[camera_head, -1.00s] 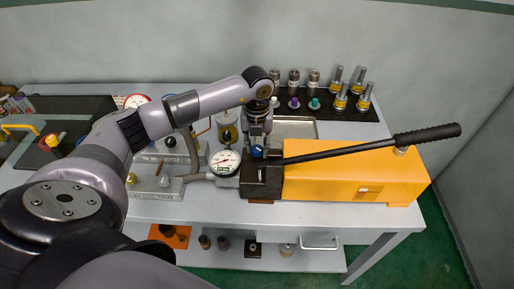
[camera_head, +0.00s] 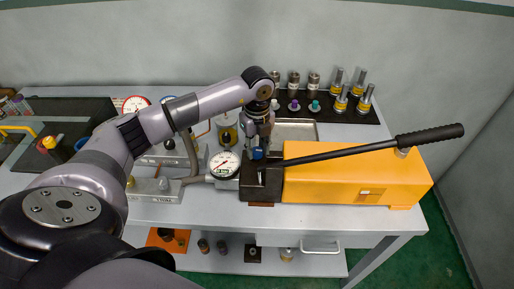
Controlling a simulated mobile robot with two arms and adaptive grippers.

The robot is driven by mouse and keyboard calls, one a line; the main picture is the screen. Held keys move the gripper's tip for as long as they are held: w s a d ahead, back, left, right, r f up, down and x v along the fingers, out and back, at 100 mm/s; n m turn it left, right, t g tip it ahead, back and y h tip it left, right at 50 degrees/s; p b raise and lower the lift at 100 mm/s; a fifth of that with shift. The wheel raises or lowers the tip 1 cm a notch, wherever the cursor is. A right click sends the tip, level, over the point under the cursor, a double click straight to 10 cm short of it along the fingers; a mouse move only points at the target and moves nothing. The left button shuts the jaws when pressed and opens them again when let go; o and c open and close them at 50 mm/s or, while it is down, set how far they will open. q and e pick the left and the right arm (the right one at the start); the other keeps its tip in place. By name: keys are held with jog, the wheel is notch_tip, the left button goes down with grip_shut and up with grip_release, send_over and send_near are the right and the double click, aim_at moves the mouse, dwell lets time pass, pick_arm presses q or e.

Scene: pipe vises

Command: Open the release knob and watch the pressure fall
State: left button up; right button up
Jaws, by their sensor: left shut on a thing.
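The blue release knob (camera_head: 257,154) sits on the black valve block (camera_head: 262,181) at the front of the orange hand pump (camera_head: 345,178). My left gripper (camera_head: 257,146) points down from above and is shut on the knob, hiding part of it. The round white pressure gauge (camera_head: 224,164) is just left of the block and faces up toward me. It has a red needle, but its scale is too small to read. My right gripper is not in view.
The pump's long black handle (camera_head: 427,136) slopes up to the right over the orange body. Several metal fittings (camera_head: 340,92) stand on a dark mat at the back right. A grey hose (camera_head: 190,153) runs left of the gauge. The table front is clear.

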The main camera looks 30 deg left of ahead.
aim_at(257, 150)
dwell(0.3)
pick_arm(q)
jog(key=o, duration=1.2)
jog(key=shift+c, duration=0.2)
notch_tip(257, 150, up, 12)
